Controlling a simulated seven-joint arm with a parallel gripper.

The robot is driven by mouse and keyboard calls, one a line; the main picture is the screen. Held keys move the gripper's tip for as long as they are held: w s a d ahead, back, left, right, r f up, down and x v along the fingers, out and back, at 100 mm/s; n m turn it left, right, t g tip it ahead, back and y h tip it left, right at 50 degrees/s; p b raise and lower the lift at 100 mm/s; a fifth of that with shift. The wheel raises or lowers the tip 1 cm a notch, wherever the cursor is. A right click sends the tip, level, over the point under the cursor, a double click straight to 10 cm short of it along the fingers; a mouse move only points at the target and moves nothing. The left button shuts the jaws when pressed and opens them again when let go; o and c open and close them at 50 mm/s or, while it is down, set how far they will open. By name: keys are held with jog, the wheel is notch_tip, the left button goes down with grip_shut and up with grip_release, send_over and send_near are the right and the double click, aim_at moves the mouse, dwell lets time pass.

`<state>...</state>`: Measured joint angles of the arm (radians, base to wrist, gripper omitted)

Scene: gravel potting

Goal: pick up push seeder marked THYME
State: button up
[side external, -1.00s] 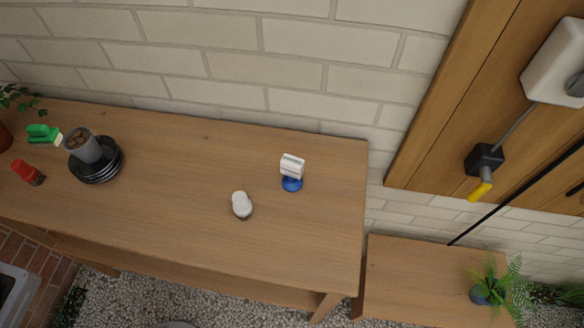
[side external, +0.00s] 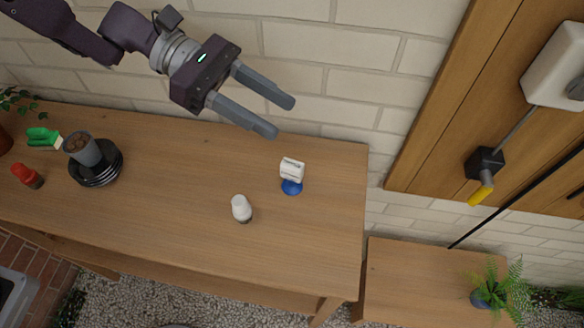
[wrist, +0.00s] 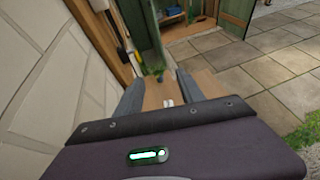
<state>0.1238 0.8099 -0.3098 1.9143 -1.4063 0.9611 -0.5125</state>
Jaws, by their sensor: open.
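A small item with a blue round base and a white label plate on top (side external: 291,175) stands near the right end of the wooden table. The lettering on its plate is too small to read, so I cannot tell if it says THYME. A small white item (side external: 241,206) with a darker base stands on the table to its left and nearer the front. My gripper (side external: 278,116) is open and empty, up and to the left of the blue-based item in the side view and apart from it. In the wrist view, a small white thing (wrist: 168,103) shows beyond the fingers.
A grey pot with brown contents (side external: 82,147) is at a stack of dark saucers (side external: 101,176) on the left. A green-handled brush (side external: 43,138) and a red-topped item (side external: 26,174) lie farther left. The brick wall (side external: 300,40) backs the table. The table's middle is clear.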

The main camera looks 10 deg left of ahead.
send_near(302, 178)
jog(key=x, duration=0.4)
jog(key=shift+w+d+f, duration=0.1)
jog(key=shift+d+f, duration=0.05)
jog(key=shift+f, duration=0.05)
jog(key=x, duration=0.6)
jog(key=shift+d+f, duration=0.15)
jog(key=shift+d, duration=0.1)
grip_shut()
